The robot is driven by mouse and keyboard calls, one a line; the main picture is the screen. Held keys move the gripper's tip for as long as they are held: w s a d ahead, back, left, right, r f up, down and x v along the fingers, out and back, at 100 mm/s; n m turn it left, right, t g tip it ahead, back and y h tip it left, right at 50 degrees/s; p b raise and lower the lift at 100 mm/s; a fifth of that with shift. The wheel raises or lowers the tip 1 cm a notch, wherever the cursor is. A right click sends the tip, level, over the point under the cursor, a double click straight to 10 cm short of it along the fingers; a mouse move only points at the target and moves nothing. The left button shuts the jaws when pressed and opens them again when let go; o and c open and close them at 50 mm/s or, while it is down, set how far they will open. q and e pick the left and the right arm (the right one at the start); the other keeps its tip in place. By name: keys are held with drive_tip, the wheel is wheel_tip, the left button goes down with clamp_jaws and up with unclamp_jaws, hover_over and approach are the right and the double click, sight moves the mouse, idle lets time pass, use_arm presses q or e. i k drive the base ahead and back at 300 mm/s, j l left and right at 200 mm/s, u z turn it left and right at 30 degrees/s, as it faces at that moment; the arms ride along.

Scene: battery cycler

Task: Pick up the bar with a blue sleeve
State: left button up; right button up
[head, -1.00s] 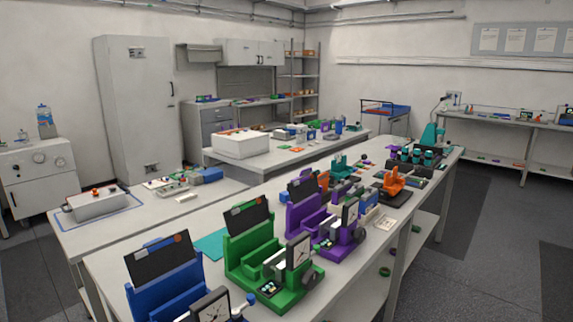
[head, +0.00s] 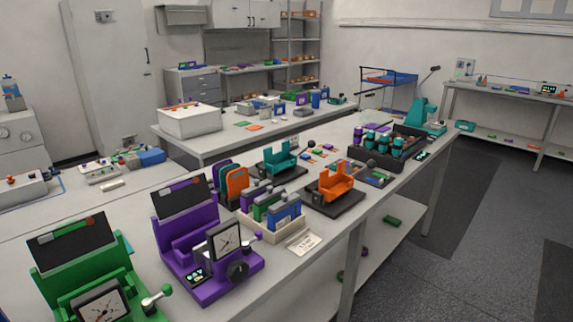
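A bar with a blue sleeve (head: 285,214) appears to stand in a cream tray (head: 272,235) on the long front bench, at the middle of the head view. It is the nearest of a row. A bar with a green sleeve (head: 267,206) stands just behind it, and a purple one is partly hidden farther back. Neither of my grippers is in view.
A purple device with a dial (head: 212,280) and a green one (head: 75,262) stand nearer on the bench. An orange cradle (head: 335,184), a teal cradle (head: 279,160) and a dark rack (head: 374,153) stand beyond. A card (head: 302,243) lies beside the tray.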

sight(306, 156)
drive_tip(key=i+l, duration=0.1)
drive_tip(key=l, duration=0.15)
drive_tip(key=i+l, duration=0.15)
drive_tip(key=l+u, duration=0.1)
drive_tip(key=u, duration=0.25)
drive_tip(key=i+l+u, duration=0.1)
drive_tip(key=u, duration=0.25)
drive_tip(key=l+u, duration=0.2)
drive_tip(key=u, duration=0.15)
